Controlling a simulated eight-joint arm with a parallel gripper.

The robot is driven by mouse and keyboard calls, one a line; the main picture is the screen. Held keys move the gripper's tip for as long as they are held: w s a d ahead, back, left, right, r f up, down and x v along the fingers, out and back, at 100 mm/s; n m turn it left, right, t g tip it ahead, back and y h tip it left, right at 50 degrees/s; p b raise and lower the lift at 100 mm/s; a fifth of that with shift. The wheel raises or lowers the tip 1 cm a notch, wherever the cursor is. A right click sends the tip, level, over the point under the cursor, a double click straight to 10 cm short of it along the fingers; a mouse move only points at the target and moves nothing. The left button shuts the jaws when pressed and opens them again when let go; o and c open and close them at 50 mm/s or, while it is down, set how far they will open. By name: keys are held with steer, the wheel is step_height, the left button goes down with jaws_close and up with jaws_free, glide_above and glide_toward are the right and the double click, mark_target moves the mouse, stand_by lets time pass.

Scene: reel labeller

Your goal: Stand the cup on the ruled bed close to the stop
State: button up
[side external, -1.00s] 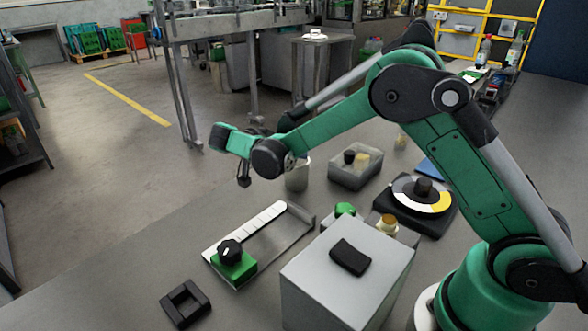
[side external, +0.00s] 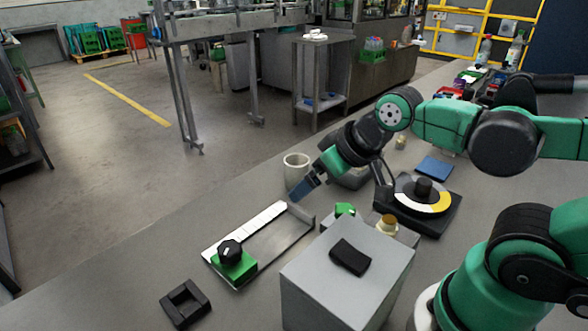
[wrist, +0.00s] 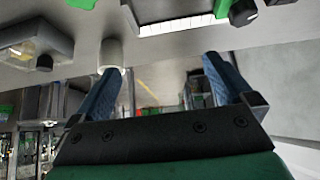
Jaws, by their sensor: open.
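The pale cup (side external: 296,166) stands upright on the bench behind the ruled bed's far end. My gripper (side external: 302,190) is open and empty, its blue fingers pointing down-left just in front of the cup. In the wrist view the cup (wrist: 111,50) shows beyond the left fingertip, not between the fingers (wrist: 163,78); whether they touch cannot be told. The ruled bed (side external: 284,246) is a metal tray with a white marked strip along one side. A green block with a black knob (side external: 234,264), apparently the stop, sits at its near end.
A grey box (side external: 345,285) with a black pad stands right of the bed. A dial turntable (side external: 420,205) and a blue pad (side external: 435,166) lie farther right. A clear bin (wrist: 35,45) stands near the cup. A black square frame (side external: 185,303) lies at the front left.

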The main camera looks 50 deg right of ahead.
stand_by(0.4)
steer(key=n+g, duration=0.5)
steer(key=n, duration=0.8)
glide_toward(297, 172)
steer(key=w+a+f, duration=0.1)
steer(key=w, duration=0.1)
steer(key=d+f+n, duration=0.1)
steer(key=w+f+n+g, duration=0.1)
steer(key=f, duration=0.1)
steer(key=d+f+n+g, duration=0.1)
steer(key=n, duration=0.1)
steer(key=shift+w+d+f, duration=0.2)
steer(key=shift+w+d, duration=0.1)
steer(key=shift+w+d+f+n, duration=0.15)
steer(key=shift+d+f+n, duration=0.1)
steer(key=shift+f+n, duration=0.25)
steer(key=shift+f, duration=2.8)
steer(key=shift+r, duration=0.1)
steer(key=c, duration=1.3)
